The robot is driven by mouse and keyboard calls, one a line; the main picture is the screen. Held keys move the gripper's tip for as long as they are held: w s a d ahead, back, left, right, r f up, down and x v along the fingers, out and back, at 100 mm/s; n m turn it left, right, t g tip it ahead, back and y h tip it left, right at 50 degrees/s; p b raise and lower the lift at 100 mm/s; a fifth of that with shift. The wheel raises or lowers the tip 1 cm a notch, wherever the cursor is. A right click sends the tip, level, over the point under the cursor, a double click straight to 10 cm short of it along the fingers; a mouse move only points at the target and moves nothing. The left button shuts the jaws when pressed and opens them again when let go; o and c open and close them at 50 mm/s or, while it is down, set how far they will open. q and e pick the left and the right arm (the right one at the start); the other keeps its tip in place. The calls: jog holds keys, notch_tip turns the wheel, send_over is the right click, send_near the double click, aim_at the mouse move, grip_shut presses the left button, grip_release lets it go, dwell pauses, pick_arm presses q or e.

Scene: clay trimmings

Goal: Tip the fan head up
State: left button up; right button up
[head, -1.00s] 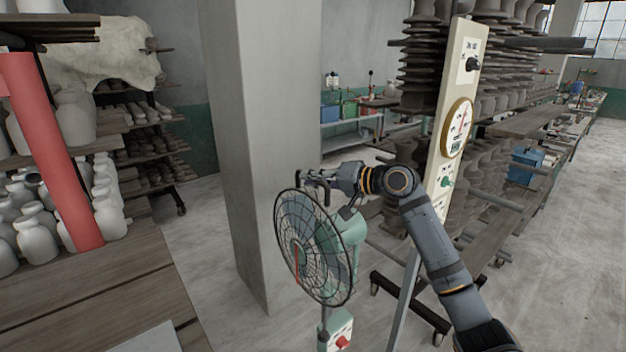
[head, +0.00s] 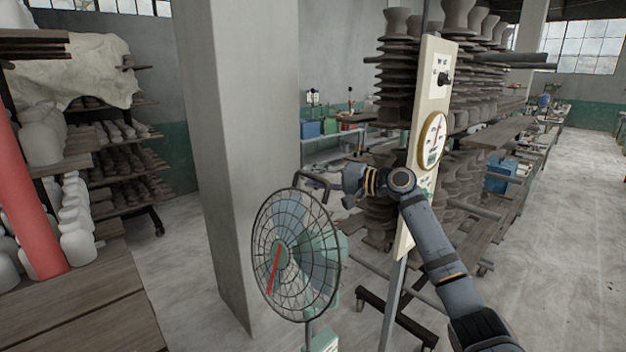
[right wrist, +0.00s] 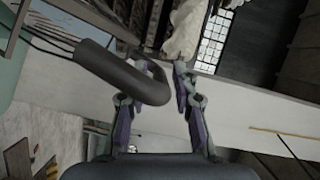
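The fan has a round wire cage (head: 297,255) with a red-marked hub, a pale green motor housing behind it and a stand below, in the lower middle of the head view. A dark looped handle (head: 296,182) rises at the top of the cage. My right gripper (head: 326,184) is at that handle, reaching in from the right. In the right wrist view the handle (right wrist: 125,78) comes in from the upper left and its bend lies between the spread fingers of the gripper (right wrist: 158,78). It covers part of the left finger. My left gripper is not in view.
A cream gauge post (head: 432,110) stands right of the fan, close to my right arm. A concrete pillar (head: 235,150) stands behind left. Shelves with vases (head: 75,215) are at the left. Stacked dark pots (head: 395,85) stand behind the post. Open floor (head: 575,230) lies right.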

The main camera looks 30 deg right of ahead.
jog(key=shift+o, duration=0.3)
jog(key=shift+f, duration=0.1)
jog(key=shift+d, duration=0.1)
jog(key=shift+s+d, duration=0.2)
jog(key=shift+s, duration=0.1)
jog(key=v, duration=0.6)
jog(key=shift+s+d, duration=0.2)
jog(key=shift+s, duration=0.05)
